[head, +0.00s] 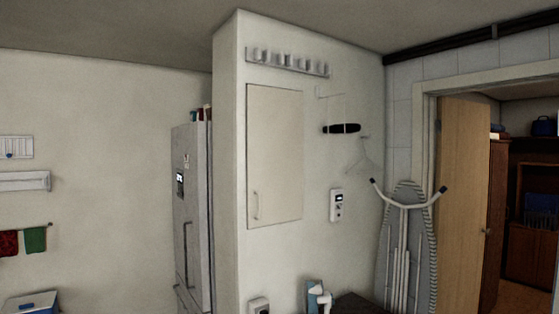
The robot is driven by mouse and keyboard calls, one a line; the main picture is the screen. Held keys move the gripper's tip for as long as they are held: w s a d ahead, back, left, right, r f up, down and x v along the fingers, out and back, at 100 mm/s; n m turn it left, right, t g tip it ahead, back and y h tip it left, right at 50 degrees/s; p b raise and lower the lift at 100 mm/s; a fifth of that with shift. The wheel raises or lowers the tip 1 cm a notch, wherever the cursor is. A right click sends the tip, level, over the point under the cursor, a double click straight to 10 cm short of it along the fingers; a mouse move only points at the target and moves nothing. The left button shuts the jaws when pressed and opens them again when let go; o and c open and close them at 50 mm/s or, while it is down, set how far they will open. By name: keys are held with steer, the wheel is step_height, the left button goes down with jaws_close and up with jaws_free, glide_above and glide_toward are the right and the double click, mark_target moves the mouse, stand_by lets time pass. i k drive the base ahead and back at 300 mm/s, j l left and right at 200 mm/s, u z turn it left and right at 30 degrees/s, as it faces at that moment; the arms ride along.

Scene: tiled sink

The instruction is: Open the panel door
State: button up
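The panel door (275,155) is a flat cream rectangle on the side of the white wall column, in the middle of the head view. It looks shut, flush with the wall. Its small upright handle (256,206) is near its lower left edge. My gripper and arm do not show in this view.
A hook rail (287,63) is above the panel. A dark object on the wall (342,128), a hanger (362,158) and a control box (336,205) are to its right. An ironing board (407,245) leans by the doorway. A fridge (189,215) stands left.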

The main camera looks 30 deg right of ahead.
mark_target(274, 116)
steer(key=i+l+z, duration=0.5)
steer(key=i+l, duration=0.3)
